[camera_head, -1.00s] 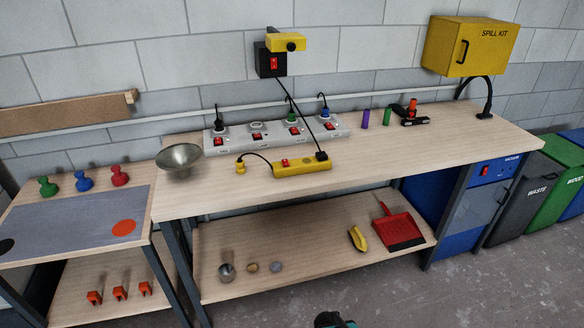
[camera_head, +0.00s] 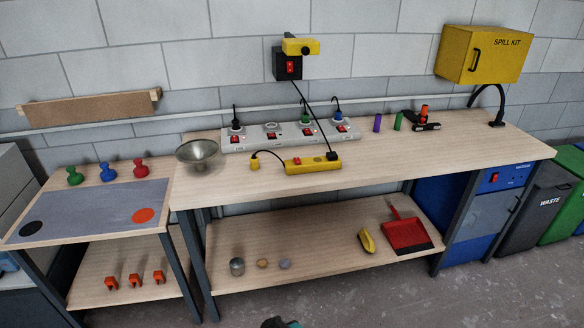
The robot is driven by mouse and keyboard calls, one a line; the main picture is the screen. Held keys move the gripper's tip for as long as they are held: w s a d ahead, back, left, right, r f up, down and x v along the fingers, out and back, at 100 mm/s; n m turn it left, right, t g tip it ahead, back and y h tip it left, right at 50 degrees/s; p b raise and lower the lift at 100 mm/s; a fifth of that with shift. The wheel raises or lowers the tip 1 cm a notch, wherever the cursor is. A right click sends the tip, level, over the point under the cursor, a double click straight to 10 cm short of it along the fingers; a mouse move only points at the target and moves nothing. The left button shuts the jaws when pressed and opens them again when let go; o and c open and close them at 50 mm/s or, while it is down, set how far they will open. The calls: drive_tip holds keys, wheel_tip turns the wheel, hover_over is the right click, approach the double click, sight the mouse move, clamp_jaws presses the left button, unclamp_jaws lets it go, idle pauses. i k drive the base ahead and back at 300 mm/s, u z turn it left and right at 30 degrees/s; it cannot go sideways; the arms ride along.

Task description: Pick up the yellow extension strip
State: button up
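The yellow extension strip (camera_head: 308,166) lies on the wooden workbench (camera_head: 420,155), left of its middle, near the grey socket strip. It has a small red switch. A black plug (camera_head: 332,156) sits at its right end, with a black cable running up to the black wall box. A short black cord runs from its left end to a yellow plug (camera_head: 254,164) on the bench. My gripper's fingers are not in view; only a small dark and teal part of my arm shows at the bottom edge, well apart from the strip.
A grey socket strip (camera_head: 272,138) with several plugs lies behind. The black wall box (camera_head: 287,64) with red switch hangs above. Purple (camera_head: 377,123) and green (camera_head: 398,121) cylinders stand to the right. The bench front is clear.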

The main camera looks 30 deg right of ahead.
sight(327, 162)
drive_tip(key=u, duration=0.65)
drive_tip(key=i, duration=0.55)
